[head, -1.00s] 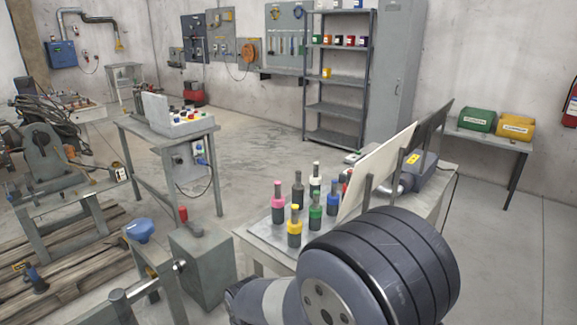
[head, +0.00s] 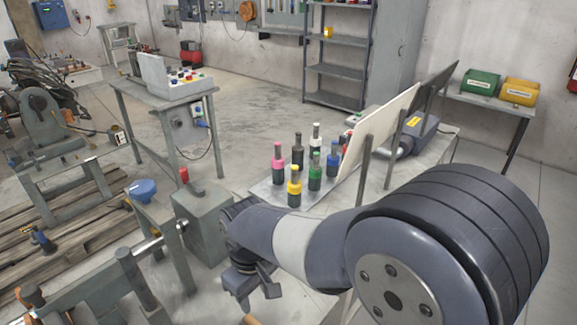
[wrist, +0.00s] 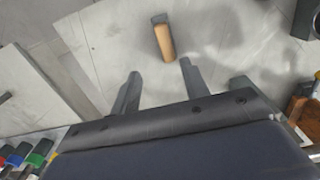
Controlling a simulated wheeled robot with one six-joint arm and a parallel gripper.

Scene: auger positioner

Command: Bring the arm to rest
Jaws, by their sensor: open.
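My gripper (head: 254,292) hangs at the end of my arm, low in the middle of the head view, in front of the table with the bottles. In the wrist view my gripper (wrist: 160,82) has its fingers spread apart, open, with nothing between them. An orange-tan block or handle (wrist: 163,38) lies beyond the fingertips over the pale floor. A small piece of similar colour (head: 251,320) shows at the bottom edge of the head view. My arm hides part of the bottle table.
Several coloured bottles (head: 294,188) stand on the table right of the grey box (head: 203,220). Open floor (head: 265,120) lies behind.

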